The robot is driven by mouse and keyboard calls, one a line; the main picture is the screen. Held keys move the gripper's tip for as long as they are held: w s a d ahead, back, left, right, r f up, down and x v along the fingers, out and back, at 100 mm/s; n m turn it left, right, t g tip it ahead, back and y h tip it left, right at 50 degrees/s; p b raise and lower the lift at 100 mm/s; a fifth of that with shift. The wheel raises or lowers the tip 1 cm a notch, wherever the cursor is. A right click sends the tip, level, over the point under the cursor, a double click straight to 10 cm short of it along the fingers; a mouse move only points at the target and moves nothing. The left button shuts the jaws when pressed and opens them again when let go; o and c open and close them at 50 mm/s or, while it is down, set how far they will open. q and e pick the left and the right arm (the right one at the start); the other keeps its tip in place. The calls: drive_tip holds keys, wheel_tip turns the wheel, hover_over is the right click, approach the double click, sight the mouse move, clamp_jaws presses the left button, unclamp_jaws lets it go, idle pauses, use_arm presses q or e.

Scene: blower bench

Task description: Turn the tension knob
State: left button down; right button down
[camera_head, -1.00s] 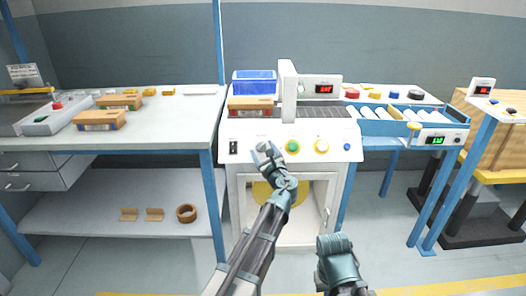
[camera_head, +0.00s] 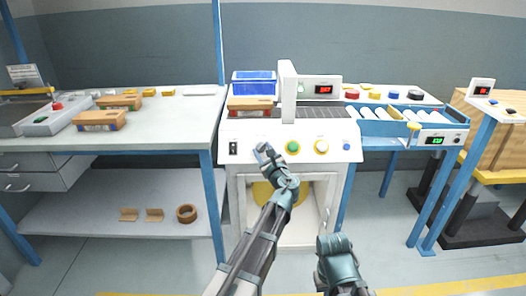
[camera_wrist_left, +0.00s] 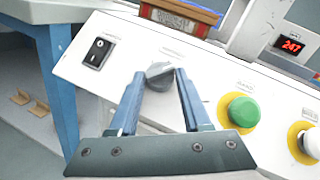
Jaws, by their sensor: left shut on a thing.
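The tension knob (camera_wrist_left: 158,75) is a small grey knob on the white front panel of the machine. In the left wrist view it sits between the fingertips of my left gripper (camera_wrist_left: 158,78), right of the black rocker switch. My left gripper (camera_head: 263,150) is shut on the knob, one finger on each side. In the head view the gripper hides the knob. The knob's label is partly visible but too blurred to read.
Right of the knob are a green button (camera_wrist_left: 240,110) and a yellow-ringed button (camera_head: 321,146). The black rocker switch (camera_wrist_left: 97,52) is on the left. A red-digit display (camera_head: 323,89) stands above the panel.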

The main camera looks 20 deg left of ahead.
use_arm(q)
drive_tip(key=n+g+p, duration=0.1)
drive_tip(key=n+g+y, duration=0.1)
drive_tip(key=n, duration=0.1)
drive_tip(key=n+g+y+p, duration=0.1)
drive_tip(key=n, duration=0.1)
drive_tip(key=shift+w+d+r+p, duration=0.2)
drive_tip(key=shift+w+r+p, duration=0.1)
drive_tip(key=shift+r, duration=0.05)
drive_tip(key=n+g+p, duration=0.1)
drive_tip(key=n+g+y+p, duration=0.1)
drive_tip(key=n, duration=0.1)
drive_tip(key=shift+w+d+r+g, duration=0.1)
drive_tip(key=shift+w+r+g, duration=0.05)
drive_tip(key=shift+g, duration=0.25)
drive_tip(key=n+g+p, duration=0.4)
drive_tip(key=n+p, duration=0.1)
drive_tip(key=n+g+h+p, duration=0.1)
drive_tip(key=n+p, duration=0.1)
drive_tip(key=shift+w+r+n+g+p, duration=0.3)
drive_tip(key=shift+r+n+g+p, duration=0.1)
drive_tip(key=n+g+h+p, duration=0.1)
drive_tip(key=n+p, duration=0.1)
drive_tip(key=shift+g+h+p, duration=0.3)
drive_tip(key=shift+f+n+g+h+p, duration=0.1)
drive_tip(key=shift+n+g+h+p, duration=0.3)
drive_tip(key=shift+n+p, duration=0.25)
drive_tip(key=shift+c, duration=2)
unclamp_jaws()
